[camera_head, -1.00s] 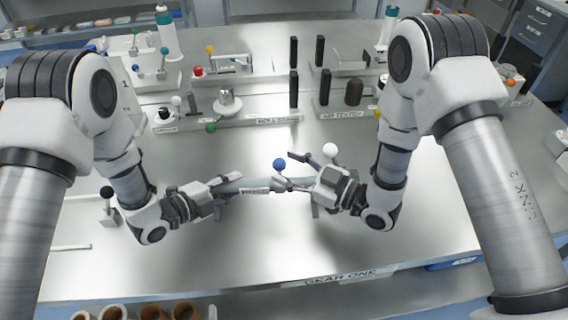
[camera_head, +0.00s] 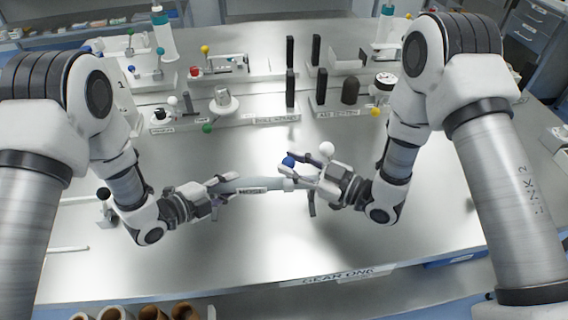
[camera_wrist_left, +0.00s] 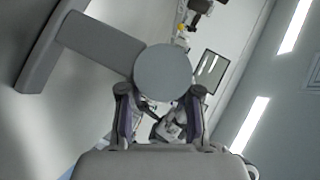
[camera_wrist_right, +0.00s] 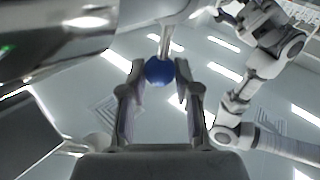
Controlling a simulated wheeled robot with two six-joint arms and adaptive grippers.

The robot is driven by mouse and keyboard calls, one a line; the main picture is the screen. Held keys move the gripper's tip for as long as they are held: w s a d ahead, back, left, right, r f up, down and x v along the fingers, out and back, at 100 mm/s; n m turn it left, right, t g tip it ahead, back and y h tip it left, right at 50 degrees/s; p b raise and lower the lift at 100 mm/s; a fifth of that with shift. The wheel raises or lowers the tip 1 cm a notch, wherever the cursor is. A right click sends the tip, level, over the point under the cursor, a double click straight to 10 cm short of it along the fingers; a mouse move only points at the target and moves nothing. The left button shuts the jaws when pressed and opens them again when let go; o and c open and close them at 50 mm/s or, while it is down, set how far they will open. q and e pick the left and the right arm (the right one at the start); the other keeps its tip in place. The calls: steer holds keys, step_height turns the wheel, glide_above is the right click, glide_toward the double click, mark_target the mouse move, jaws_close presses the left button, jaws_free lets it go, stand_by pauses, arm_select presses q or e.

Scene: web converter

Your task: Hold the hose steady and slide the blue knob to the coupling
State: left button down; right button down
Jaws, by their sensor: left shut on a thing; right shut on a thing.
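The grey hose (camera_head: 236,185) runs across the middle of the table, with a dark label on it. My left gripper (camera_head: 211,190) is shut on its left part. In the left wrist view, a round grey end (camera_wrist_left: 163,72) fills the space between the fingers. The blue knob (camera_head: 288,160) stands above the right part of the hose, on a short stem. My right gripper (camera_head: 289,163) is shut on the blue knob, which shows between its fingers in the right wrist view (camera_wrist_right: 159,71). A white ball (camera_head: 326,148) stands right of the knob. The coupling is not clearly distinguishable behind my right gripper.
Racks with posts and coloured balls stand along the back, including a yellow ball (camera_head: 205,49) and a green ball (camera_head: 207,127). A black-topped lever (camera_head: 104,194) is at the left. Brown rolls (camera_head: 153,313) lie below the front edge. The table front is clear.

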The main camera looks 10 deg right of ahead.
steer(key=c, duration=0.8)
jaws_free()
steer(key=shift+w+f, duration=0.1)
steer(key=shift+a, duration=0.15)
steer(key=shift+a, duration=1.3)
steer(key=v, duration=1.2)
steer(key=w+d+r+t, duration=0.1)
steer(key=w+d+r, duration=0.5)
steer(key=r, duration=0.2)
steer(key=w+d+r+t, duration=0.1)
steer(key=w+d+r, duration=0.5)
steer(key=r, duration=0.3)
steer(key=w+d+r+y, duration=0.1)
steer(key=w+d+r, duration=0.6)
steer(key=w+r, duration=0.1)
steer(key=shift+r+t, duration=0.4)
steer(key=shift+r, duration=0.05)
